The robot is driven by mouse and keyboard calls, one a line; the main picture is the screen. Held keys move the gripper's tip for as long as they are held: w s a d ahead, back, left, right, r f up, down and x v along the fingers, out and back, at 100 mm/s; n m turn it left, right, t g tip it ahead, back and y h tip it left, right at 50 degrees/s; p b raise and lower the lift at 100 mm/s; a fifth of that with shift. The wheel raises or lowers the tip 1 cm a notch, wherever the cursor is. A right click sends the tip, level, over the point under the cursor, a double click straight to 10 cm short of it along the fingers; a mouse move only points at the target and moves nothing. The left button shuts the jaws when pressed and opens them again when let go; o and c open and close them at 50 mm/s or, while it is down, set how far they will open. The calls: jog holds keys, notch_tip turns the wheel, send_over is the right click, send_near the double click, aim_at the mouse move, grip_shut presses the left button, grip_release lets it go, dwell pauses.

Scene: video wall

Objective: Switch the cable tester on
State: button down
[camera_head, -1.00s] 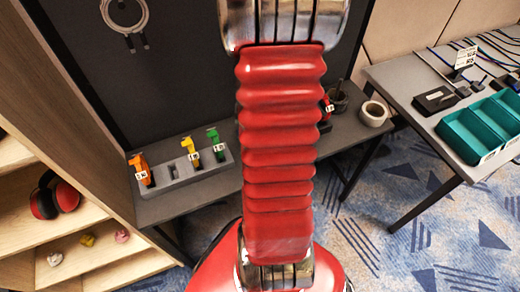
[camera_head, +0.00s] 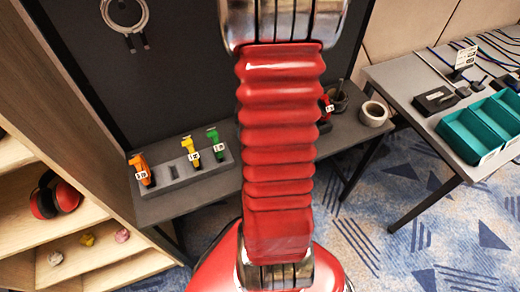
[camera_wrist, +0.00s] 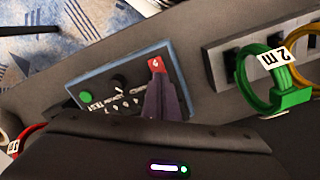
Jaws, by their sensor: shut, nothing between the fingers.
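The cable tester (camera_wrist: 120,68) lies on the grey bench in the wrist view, a dark panel in a blue case. Its printing appears upside down. It has a green button (camera_wrist: 85,97) at left, a black knob (camera_wrist: 118,80) mid-panel and a red switch (camera_wrist: 157,63) at right with a white mark. My gripper (camera_wrist: 159,77) is shut and empty, its fingertips right at the near edge of the red switch. I cannot tell whether they touch it. The fingers cover the panel's lower right part. In the head view my arm hides the tester and gripper.
A grey rack (camera_head: 186,174) holds orange, yellow and green tagged cables; its end with the green cable (camera_wrist: 290,98) is close right of the tester. A red tagged cable (camera_wrist: 17,148) lies at left. A tape roll (camera_head: 373,113) sits right on the bench; teal bins (camera_head: 466,140) stand on another table.

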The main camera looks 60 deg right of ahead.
jog(key=shift+f, duration=0.45)
dwell(0.4)
jog(key=shift+r, duration=0.1)
notch_tip(320, 180, up, 7)
dwell(1.1)
dwell(0.5)
